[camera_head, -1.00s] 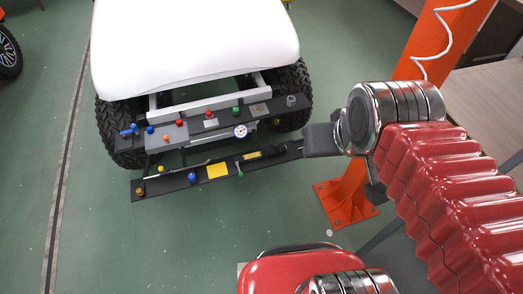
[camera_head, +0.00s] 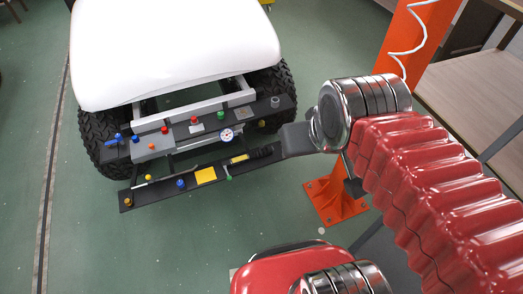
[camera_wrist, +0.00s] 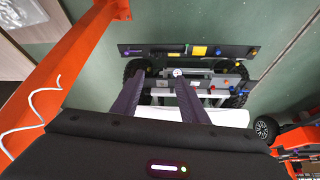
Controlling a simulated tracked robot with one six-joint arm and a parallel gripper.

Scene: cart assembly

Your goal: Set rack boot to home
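The cart front carries a dark lower bar (camera_head: 150,196) with a yellow patch and small colored parts. A black, sleeve-like piece (camera_head: 262,151) sits near the bar's right end; it may be the rack boot, but I cannot be sure. My gripper (camera_head: 297,140) shows at that end in the head view, seen from the side and overlapping it. In the wrist view, my gripper (camera_wrist: 159,77) has its two dark fingers spread apart with nothing between them. The lower bar (camera_wrist: 230,51) lies beyond the fingertips there. Contact is not visible.
A second panel (camera_head: 153,147) with several colored knobs and a round gauge (camera_head: 227,134) sits behind the bar, under the white cart body (camera_head: 175,50). An orange post (camera_head: 335,200) stands to the right, near my arm. Green floor is clear in front.

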